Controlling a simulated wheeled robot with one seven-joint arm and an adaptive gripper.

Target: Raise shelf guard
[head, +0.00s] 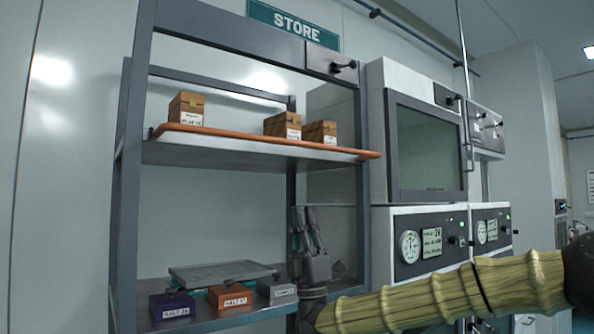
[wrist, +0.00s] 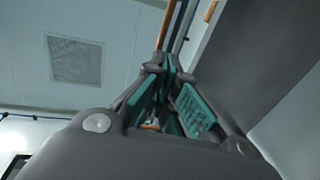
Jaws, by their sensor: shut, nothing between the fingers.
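The shelf guard (head: 265,142) is an orange-brown bar along the front edge of the upper shelf (head: 240,155), at about board level. Its right end reaches past the rack's right front post. My gripper (head: 307,212) points up, below the upper shelf and near that post, clear of the guard. Its fingers look close together and empty. In the wrist view my gripper (wrist: 166,68) shows teal inner pads. A thin orange strip (wrist: 167,24) rises beyond the fingertips; it may be the guard seen from below.
Several small brown boxes (head: 186,109) stand behind the guard. The lower shelf (head: 215,318) holds a grey plate (head: 222,273) and purple, orange and grey boxes. An oven-like cabinet (head: 425,150) stands close on the right. The rack's right front post (head: 363,200) is beside my gripper.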

